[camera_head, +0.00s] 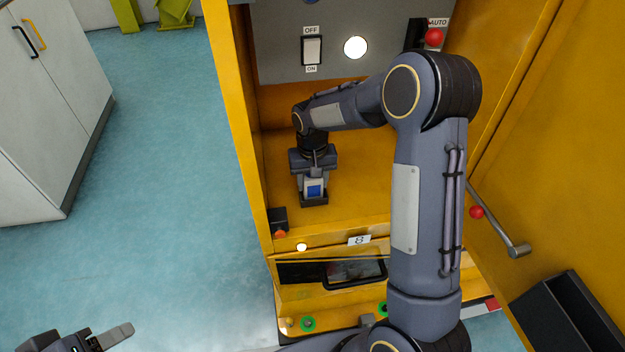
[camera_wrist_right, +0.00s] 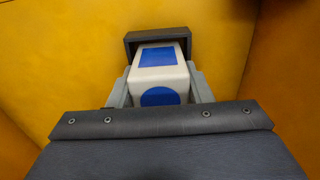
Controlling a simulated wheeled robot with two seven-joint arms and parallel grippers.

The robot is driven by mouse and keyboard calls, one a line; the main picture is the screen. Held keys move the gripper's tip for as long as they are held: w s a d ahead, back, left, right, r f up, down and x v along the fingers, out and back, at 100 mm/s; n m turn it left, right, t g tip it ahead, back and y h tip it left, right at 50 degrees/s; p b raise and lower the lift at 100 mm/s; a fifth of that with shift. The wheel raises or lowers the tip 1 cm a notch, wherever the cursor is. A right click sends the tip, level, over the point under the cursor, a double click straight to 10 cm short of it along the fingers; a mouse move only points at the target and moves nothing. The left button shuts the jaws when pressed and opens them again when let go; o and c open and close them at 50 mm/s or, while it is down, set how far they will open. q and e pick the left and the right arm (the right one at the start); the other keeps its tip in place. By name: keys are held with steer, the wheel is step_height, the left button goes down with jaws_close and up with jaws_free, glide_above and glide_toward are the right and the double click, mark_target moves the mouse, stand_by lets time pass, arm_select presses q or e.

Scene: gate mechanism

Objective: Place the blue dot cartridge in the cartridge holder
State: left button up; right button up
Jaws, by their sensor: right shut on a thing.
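The blue dot cartridge (camera_wrist_right: 160,75) is a white block with a blue square and a round blue dot, in the right wrist view. My right gripper (camera_wrist_right: 160,92) is shut on it, with a grey finger on each side. The cartridge also shows below my right gripper in the head view (camera_head: 314,188). The dark cartridge holder (camera_wrist_right: 158,36) frames the cartridge's far end; in the head view its dark edge (camera_head: 314,202) shows at the cartridge's foot. How deep the cartridge sits is hidden. My left gripper (camera_head: 95,340) is at the bottom left, partly cut off, away from the cabinet.
The yellow cabinet (camera_head: 240,130) walls enclose the work space on both sides. A grey panel with a switch (camera_head: 312,50) stands behind. A lever with a red ball (camera_head: 477,212) is at the right. A dark open box (camera_head: 565,315) is at the lower right.

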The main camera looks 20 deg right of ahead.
steer(key=shift+f, duration=0.15)
steer(key=o, duration=1.1)
steer(key=shift+c, duration=0.2)
